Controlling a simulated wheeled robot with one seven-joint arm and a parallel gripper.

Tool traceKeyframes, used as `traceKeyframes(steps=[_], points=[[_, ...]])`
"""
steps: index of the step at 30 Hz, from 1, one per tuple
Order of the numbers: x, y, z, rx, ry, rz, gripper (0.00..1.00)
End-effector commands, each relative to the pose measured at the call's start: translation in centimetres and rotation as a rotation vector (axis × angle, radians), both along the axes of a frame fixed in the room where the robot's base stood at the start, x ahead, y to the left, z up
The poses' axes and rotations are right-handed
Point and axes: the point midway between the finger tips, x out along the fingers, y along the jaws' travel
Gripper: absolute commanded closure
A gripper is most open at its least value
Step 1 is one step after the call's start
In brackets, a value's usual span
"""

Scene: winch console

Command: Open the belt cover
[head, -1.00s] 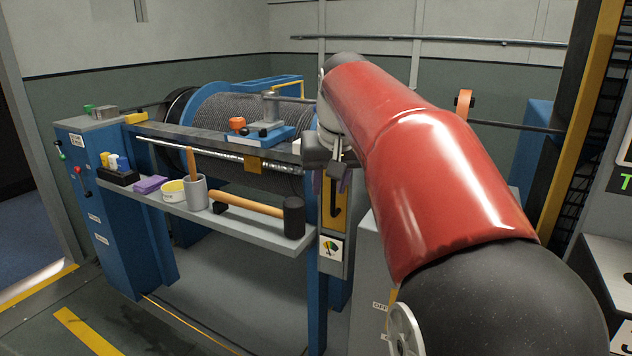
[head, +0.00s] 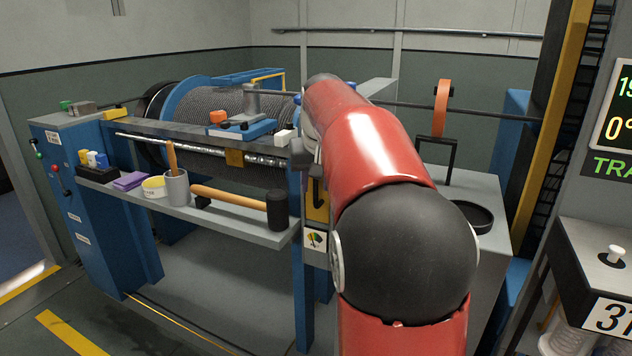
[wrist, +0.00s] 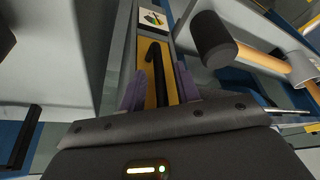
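A narrow yellow panel (head: 317,212) in a grey upright frame carries a black hooked handle. In the wrist view the yellow panel (wrist: 147,50) and black handle (wrist: 158,75) are straight ahead. My gripper (wrist: 160,88) is open, with one purple finger on each side of the handle; I cannot tell whether either touches it. In the head view my red arm hides most of the gripper. No part is clearly marked as the belt cover, so I cannot tell whether this panel belongs to it.
A shelf (head: 240,235) left of the panel holds a mallet (head: 240,200), a grey cup (head: 176,188) and other small things. The winch drum (head: 230,110) is behind. A grey cabinet (head: 487,245) with a black round tray (head: 470,216) stands right of my arm.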

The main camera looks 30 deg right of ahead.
Motion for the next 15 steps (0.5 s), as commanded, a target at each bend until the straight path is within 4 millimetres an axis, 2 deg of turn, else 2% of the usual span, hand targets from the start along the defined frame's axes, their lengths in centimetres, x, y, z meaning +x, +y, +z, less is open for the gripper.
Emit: traceKeyframes(steps=[4, 11, 15], points=[[-0.01, 0.00, 0.02, 0.000, 0.000, 0.000, 0.68], [-0.01, 0.01, 0.03, 0.000, 0.000, 0.000, 0.98], [-0.01, 0.01, 0.04, 0.000, 0.000, 0.000, 1.00]])
